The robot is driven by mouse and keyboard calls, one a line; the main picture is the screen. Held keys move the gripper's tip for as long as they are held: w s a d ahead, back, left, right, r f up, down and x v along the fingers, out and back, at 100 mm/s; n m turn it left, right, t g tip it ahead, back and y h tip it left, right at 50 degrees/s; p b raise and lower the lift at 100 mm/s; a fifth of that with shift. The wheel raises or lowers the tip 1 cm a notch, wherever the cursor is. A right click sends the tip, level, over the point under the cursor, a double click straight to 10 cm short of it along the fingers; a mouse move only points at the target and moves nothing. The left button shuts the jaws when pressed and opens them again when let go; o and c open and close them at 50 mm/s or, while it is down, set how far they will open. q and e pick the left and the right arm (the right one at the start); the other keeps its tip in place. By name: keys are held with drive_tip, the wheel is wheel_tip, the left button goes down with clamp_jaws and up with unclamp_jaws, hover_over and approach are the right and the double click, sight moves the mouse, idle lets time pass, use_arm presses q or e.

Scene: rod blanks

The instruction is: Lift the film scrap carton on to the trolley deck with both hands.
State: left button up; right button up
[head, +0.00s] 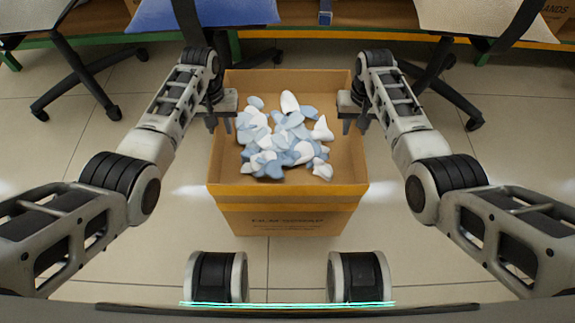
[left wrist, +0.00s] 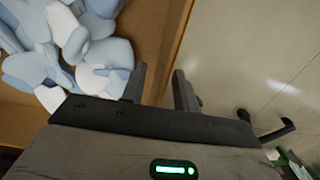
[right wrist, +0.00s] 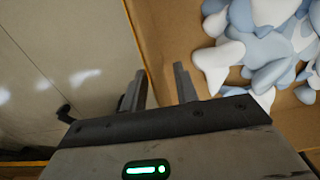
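The film scrap carton (head: 290,205) is a brown open-topped box on the floor in front of me, filled with pale blue and white film scraps (head: 285,140). My left gripper (head: 222,124) is at the carton's left wall. In the left wrist view its fingers (left wrist: 160,88) stand apart, one on each side of the rim. My right gripper (head: 355,124) is at the right wall. In the right wrist view its fingers (right wrist: 158,88) also stand apart astride the rim. Gaps show beside the wall in both. No trolley deck is recognisable in these views.
Office chairs with dark legs (head: 95,80) stand behind the carton at the left and right, near a bench with a coloured edge (head: 330,33). The tiled floor (head: 300,265) around the carton is mostly clear.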

use_arm(q)
clamp_jaws()
use_arm(e)
clamp_jaws()
idle(1.3)
